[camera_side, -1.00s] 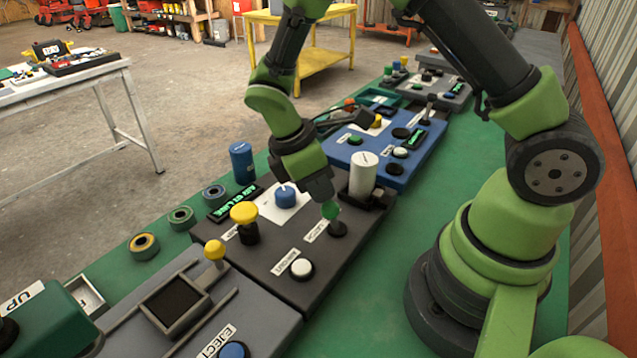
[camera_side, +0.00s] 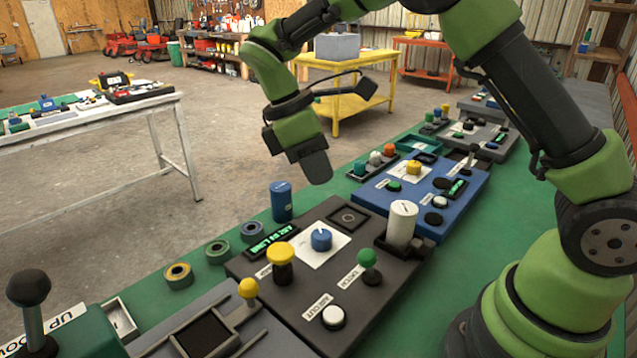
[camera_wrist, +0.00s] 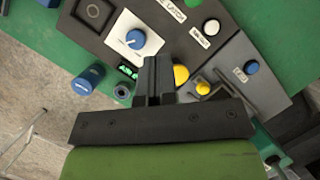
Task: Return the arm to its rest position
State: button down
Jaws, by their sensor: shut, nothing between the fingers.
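My gripper (camera_side: 318,168) hangs in the air above the far edge of the green bench (camera_side: 420,262), pointing down, shut and empty. It is clear of the dark grey control panel (camera_side: 320,268). In the wrist view the shut fingers (camera_wrist: 154,75) show in front of that panel, with its blue knob (camera_wrist: 135,39) and yellow button (camera_wrist: 181,74) behind them. On the panel in the side view are a blue knob (camera_side: 321,239), a yellow button (camera_side: 280,262), a green-topped lever (camera_side: 368,262) and a white button (camera_side: 333,317).
A blue panel (camera_side: 433,207) lies further along. Several rings (camera_side: 217,251) lie along the bench edge. A black-knobbed lever (camera_side: 29,290) rises at front left.

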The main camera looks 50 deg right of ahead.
jog(key=s+r+m+t+y, duration=0.35)
jog(key=s+r+m, duration=0.3)
jog(key=r, duration=0.25)
jog(key=s+r+m+t+y, duration=0.1)
jog(key=s+r+m+t, duration=0.1)
jog(key=s+m+t, duration=0.5)
jog(key=s+m, duration=0.1)
jog(key=s, duration=0.2)
jog(key=shift+s+d, duration=0.35)
jog(key=shift+s, duration=0.05)
